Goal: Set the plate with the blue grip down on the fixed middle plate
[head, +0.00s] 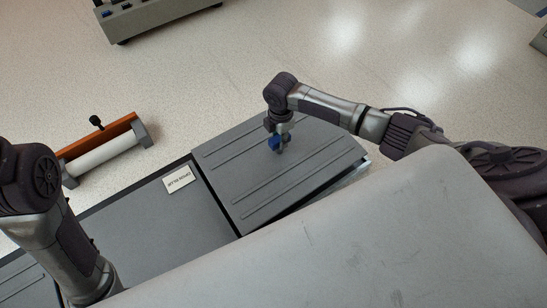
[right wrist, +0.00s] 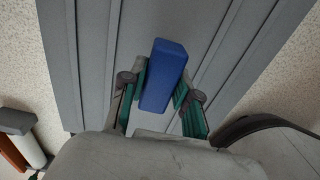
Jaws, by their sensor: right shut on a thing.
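The plate with the blue grip is a grey ribbed plate (head: 315,150), to the right of the middle plate in the head view. Its blue grip (head: 274,143) is a small upright block, also seen large in the right wrist view (right wrist: 165,75). My right gripper (head: 280,147) is shut on the blue grip, with a green finger on either side of it. The fixed middle plate (head: 150,232) is flat, dark grey and bears a white label. The ribbed plate's left edge lies along the middle plate's right edge. I cannot tell whether they touch. My left gripper is hidden.
A light grey panel (head: 380,240) covers the lower right of the head view and hides part of the plates. An orange rack with a white roller (head: 100,155) stands at the left on the speckled floor. A grey unit (head: 155,18) stands at the top.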

